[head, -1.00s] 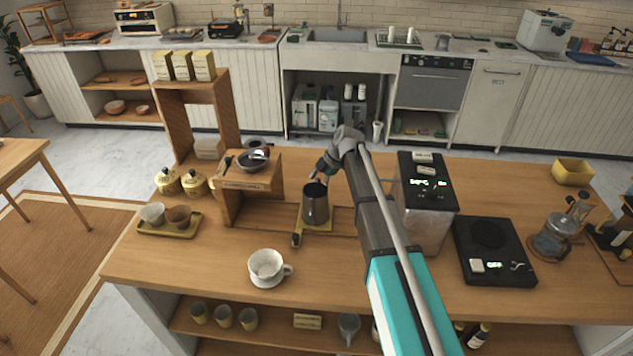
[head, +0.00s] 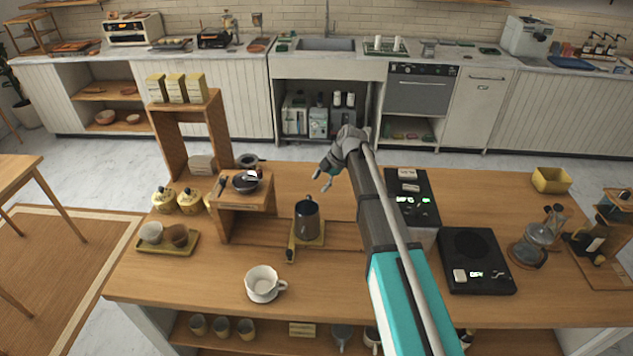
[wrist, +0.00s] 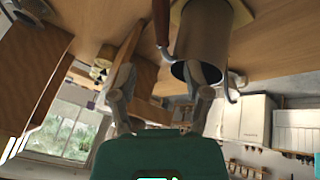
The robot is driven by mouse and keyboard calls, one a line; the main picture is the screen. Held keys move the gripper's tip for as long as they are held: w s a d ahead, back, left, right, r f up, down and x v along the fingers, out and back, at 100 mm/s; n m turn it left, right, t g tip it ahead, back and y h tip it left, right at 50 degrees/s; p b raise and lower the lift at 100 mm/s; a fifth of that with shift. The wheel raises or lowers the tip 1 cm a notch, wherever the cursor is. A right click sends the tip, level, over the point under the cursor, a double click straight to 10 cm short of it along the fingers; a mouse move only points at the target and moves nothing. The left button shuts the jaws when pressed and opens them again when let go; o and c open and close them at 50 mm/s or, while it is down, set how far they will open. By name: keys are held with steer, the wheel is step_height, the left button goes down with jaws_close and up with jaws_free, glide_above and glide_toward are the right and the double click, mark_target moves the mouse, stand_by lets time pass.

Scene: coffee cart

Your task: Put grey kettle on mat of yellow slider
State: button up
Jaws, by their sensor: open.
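The grey kettle (head: 307,222) stands upright on the yellow mat of the slider (head: 292,240) on the wooden counter. In the wrist view the kettle (wrist: 205,38) shows its open top, its brown handle on the left and a thin spout on the right. My gripper (head: 326,182) is open and empty, above and behind the kettle in the head view. In the wrist view the two fingers of my gripper (wrist: 162,82) are spread, and the right fingertip overlaps the kettle's opening in the picture. Contact between them cannot be told. A sliver of yellow mat shows behind the kettle.
A small wooden stand (head: 240,198) with a dark pan is left of the kettle. A black-topped machine (head: 408,190) is close to the right of my arm. A white cup (head: 262,283) stands in front. A black scale (head: 475,262) is at right.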

steer(key=shift+p+v, duration=1.05)
steer(key=shift+v, duration=0.45)
